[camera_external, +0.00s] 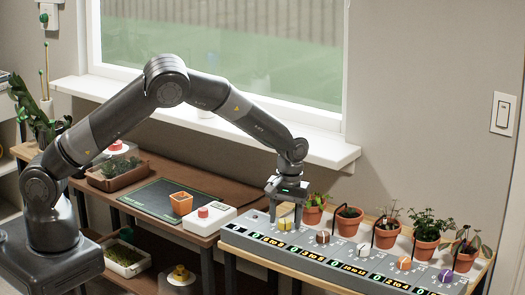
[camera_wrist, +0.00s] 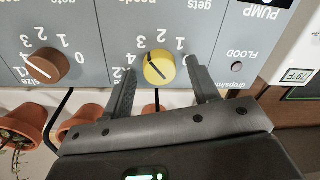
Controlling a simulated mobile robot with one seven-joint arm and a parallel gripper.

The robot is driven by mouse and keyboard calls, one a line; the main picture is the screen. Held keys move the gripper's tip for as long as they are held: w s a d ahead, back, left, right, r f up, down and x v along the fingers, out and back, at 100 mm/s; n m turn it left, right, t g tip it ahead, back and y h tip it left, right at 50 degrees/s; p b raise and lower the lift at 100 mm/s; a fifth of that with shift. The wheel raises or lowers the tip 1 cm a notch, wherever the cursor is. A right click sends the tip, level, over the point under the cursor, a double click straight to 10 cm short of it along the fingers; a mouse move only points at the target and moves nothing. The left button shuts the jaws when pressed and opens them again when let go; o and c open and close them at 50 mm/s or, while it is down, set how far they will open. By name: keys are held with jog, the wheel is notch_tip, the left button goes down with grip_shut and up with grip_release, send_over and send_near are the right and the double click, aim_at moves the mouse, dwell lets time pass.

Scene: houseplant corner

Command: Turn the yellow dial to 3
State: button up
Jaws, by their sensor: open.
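The yellow dial (camera_wrist: 158,67) is on a grey control panel (camera_external: 345,262) with printed numbers around it, upside down in the wrist view. A dark line slants across its face from upper left to lower right; I cannot tell exactly which number it marks. In the external view the yellow dial (camera_external: 286,225) is at the panel's left end, under my gripper (camera_external: 287,214). My gripper (camera_wrist: 160,68) is open, with one finger on each side of the dial. I see gaps beside the dial in the wrist view; contact is not clear.
A brown dial (camera_wrist: 47,66) is beside it, and more dials continue along the panel. Several potted plants (camera_external: 426,243) stand in a row behind the panel. A white box with a red button (camera_external: 204,212) and an orange pot (camera_external: 181,203) are on the table to the left.

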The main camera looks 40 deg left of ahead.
aim_at(288, 220)
notch_tip(288, 220, up, 11)
jog(key=shift+d+f, duration=0.15)
jog(key=shift+d, duration=0.2)
jog(key=shift+w, duration=0.1)
dwell(0.4)
jog(key=s+a+r+m+t+h, duration=0.1)
jog(key=s+a+r, duration=0.2)
jog(key=a+r, duration=0.75)
jog(key=s+a+r+t+h, duration=0.15)
jog(key=s+a+r, duration=0.4)
jog(key=a, duration=0.85)
jog(key=s+a+r+m+t+y, duration=0.1)
jog(key=s+a, duration=0.6)
jog(key=s, duration=0.2)
jog(key=s+a+r+m+t, duration=0.1)
jog(key=s+a+r+t, duration=0.1)
jog(key=s+a, duration=0.6)
jog(key=shift+s+m+y, duration=0.35)
jog(key=shift+s+m, duration=0.05)
jog(key=shift+s, duration=0.8)
